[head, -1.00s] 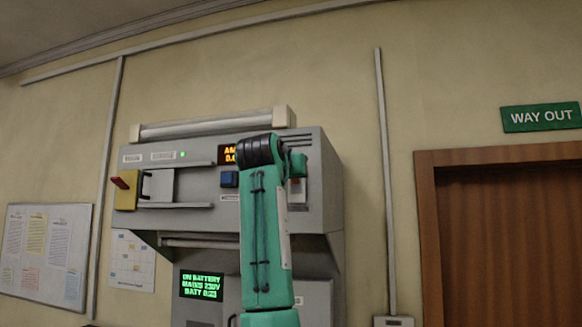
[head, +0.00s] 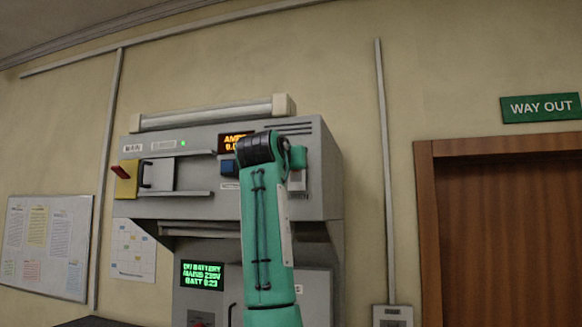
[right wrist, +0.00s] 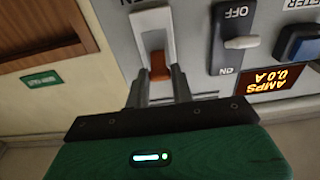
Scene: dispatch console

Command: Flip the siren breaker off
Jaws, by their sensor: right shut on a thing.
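A breaker with a pale rectangular frame (right wrist: 153,35) and an orange-brown lever tip (right wrist: 158,68) shows in the right wrist view, which sees the panel upside down. Its label is cut off at the top edge. My right gripper (right wrist: 158,78) is shut on this lever, one finger on each side. The lever tip lies toward the gripper end of the frame. In the head view my right gripper (head: 298,157) is at the right part of the console (head: 305,205), mostly hidden behind my arm. My left gripper is in neither view now.
Beside the breaker is a black switch (right wrist: 233,35) marked OFF and ON, then a blue button (right wrist: 303,42) and an amber AMPS display (right wrist: 275,85). A yellow block with a red lever (head: 122,172) is at the console's left. A wooden door (head: 508,240) stands right.

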